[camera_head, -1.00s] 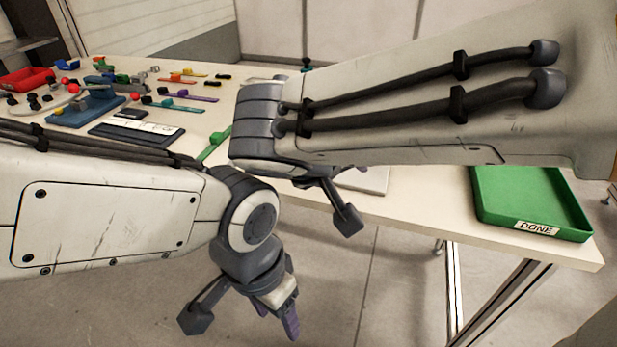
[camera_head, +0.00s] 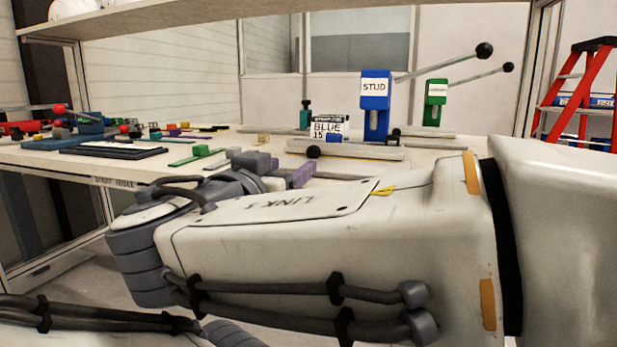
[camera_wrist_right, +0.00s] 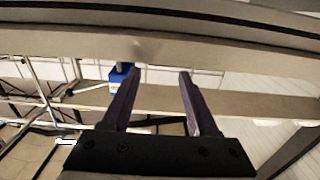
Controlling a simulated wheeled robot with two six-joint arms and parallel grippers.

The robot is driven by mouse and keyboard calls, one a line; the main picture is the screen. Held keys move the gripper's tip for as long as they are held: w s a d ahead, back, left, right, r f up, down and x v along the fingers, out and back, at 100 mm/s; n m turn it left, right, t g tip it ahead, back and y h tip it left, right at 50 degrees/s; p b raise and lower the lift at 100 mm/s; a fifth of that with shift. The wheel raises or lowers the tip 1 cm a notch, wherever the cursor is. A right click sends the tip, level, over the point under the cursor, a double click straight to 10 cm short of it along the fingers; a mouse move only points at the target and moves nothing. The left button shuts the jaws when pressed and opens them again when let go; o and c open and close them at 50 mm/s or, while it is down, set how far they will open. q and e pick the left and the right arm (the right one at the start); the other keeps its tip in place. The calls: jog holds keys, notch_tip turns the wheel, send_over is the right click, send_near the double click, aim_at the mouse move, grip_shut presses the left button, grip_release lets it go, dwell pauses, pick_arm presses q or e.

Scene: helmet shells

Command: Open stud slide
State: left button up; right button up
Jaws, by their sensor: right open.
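The blue stud press (camera_head: 375,105), labelled STUD, stands on the table right of centre in the head view, with a long lever ending in a black ball. At its foot is a pale flat slide base (camera_head: 360,152) with a black round knob (camera_head: 313,152) at its left end. My right gripper (camera_head: 298,174) is in front of and just left of the knob, partly hidden by my arm. In the right wrist view its purple fingers (camera_wrist_right: 160,78) are apart with nothing held between them. A blue block (camera_wrist_right: 120,74) shows behind one finger. My left gripper is out of view.
A green press (camera_head: 435,100) stands right of the blue one. A sign reading BLUE 15 (camera_head: 328,127) stands left of it. Coloured parts and a dark tray (camera_head: 110,149) lie on the left table. A shelf (camera_head: 200,15) spans above. A red ladder (camera_head: 575,95) stands at right.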

aim_at(312, 151)
jog(key=p+x, duration=0.5)
jog(key=x, duration=0.4)
jog(key=shift+w+r+p, duration=0.1)
jog(key=shift+r+p, duration=0.05)
jog(key=shift+p, duration=0.15)
jog(key=shift+w+d, duration=0.2)
jog(key=shift+w, duration=0.3)
grip_shut()
dwell(0.6)
